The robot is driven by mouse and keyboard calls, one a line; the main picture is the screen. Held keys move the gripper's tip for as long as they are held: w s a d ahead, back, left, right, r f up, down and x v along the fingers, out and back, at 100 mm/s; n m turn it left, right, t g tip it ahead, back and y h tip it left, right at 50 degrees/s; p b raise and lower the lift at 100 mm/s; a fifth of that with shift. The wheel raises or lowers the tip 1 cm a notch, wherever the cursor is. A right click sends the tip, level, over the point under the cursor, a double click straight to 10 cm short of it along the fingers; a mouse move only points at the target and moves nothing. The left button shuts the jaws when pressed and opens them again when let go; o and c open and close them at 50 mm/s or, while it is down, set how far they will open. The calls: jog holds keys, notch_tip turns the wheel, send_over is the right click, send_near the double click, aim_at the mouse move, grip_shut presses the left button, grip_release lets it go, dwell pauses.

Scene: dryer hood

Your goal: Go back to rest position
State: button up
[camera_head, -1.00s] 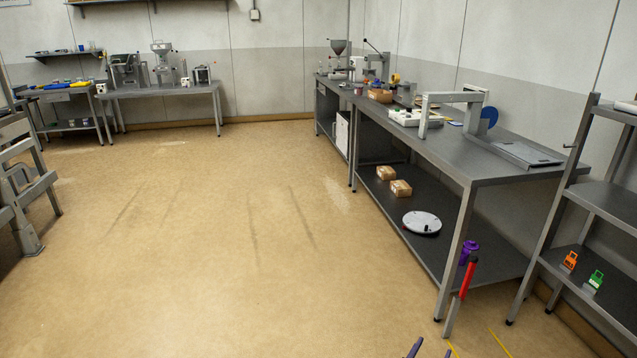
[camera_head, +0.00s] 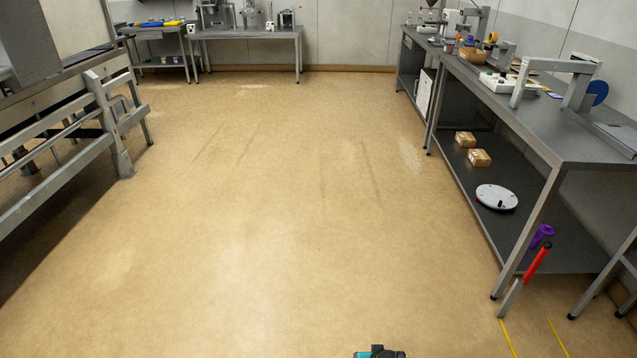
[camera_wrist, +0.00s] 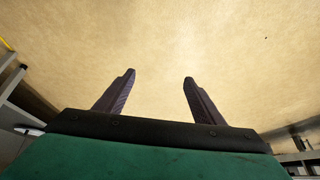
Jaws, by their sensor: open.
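My gripper (camera_wrist: 160,85) shows in the wrist view with its two dark fingers wide apart. It is open, and nothing is between the fingers. Bare tan floor (camera_wrist: 160,40) fills the view beyond the fingertips. In the head view only a small teal and black part of my arm shows at the bottom edge, right of centre; the fingers are hidden there.
A long grey workbench (camera_head: 560,130) runs along the right, with a white disc (camera_head: 496,197) and boxes on its lower shelf. A red-handled tool (camera_head: 537,262) is by its front leg. A metal frame (camera_head: 110,120) stands left. The middle floor (camera_head: 270,220) is clear.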

jog(key=s+g, duration=1.1)
jog(key=s, duration=1.2)
jog(key=shift+s+f+h, duration=0.15)
jog(key=shift+s+h, duration=0.05)
jog(key=shift+h, duration=0.1)
jog(key=shift+a, duration=0.15)
jog(key=c, duration=0.7)
jog(key=shift+c, duration=0.4)
